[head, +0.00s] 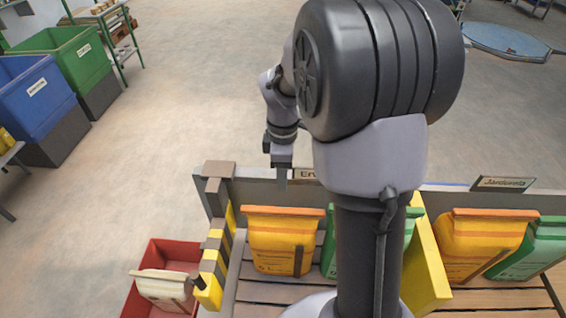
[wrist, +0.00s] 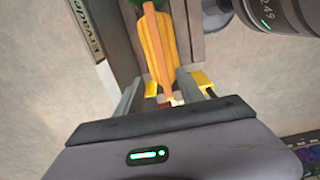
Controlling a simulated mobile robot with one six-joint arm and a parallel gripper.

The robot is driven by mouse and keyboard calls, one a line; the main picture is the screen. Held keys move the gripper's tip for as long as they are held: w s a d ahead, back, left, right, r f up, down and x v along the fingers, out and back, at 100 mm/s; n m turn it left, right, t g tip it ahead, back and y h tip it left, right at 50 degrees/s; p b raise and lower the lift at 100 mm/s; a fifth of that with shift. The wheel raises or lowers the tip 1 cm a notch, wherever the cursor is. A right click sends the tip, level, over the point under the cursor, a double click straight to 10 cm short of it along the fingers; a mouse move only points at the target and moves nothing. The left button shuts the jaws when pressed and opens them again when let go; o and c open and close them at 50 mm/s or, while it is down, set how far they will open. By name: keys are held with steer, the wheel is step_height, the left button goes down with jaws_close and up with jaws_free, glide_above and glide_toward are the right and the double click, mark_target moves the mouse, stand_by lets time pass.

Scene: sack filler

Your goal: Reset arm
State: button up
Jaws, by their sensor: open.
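My gripper (head: 282,178) hangs at the back board of the sack rack in the head view, above and behind the left yellow sack (head: 275,243). In the wrist view my gripper (wrist: 158,92) is open with its two fingers apart. A yellow sack with an orange top edge (wrist: 155,48) shows beyond and between the fingers, and I see no grip on it. A green sack (head: 328,248) stands to its right, partly hidden behind my arm.
Another yellow sack (head: 480,240) and a green sack (head: 535,250) stand right of a yellow divider (head: 428,265). A red crate (head: 137,302) with a pale sack (head: 165,288) is at lower left. Blue (head: 35,100) and green (head: 70,55) bins stand far left. Floor behind the rack is clear.

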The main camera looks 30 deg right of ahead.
steer(key=shift+r, duration=0.9)
steer(key=s+a+f+m+t+y+b, duration=0.1)
steer(key=s+a+m+t+b, duration=0.4)
steer(key=s+a+m+b, duration=0.9)
steer(key=s+a+m+y, duration=0.1)
steer(key=s+a, duration=0.1)
steer(key=s, duration=0.1)
steer(key=shift+s+a+f+m+t, duration=0.15)
steer(key=shift+f+m+t, duration=0.15)
steer(key=shift+f+t, duration=0.1)
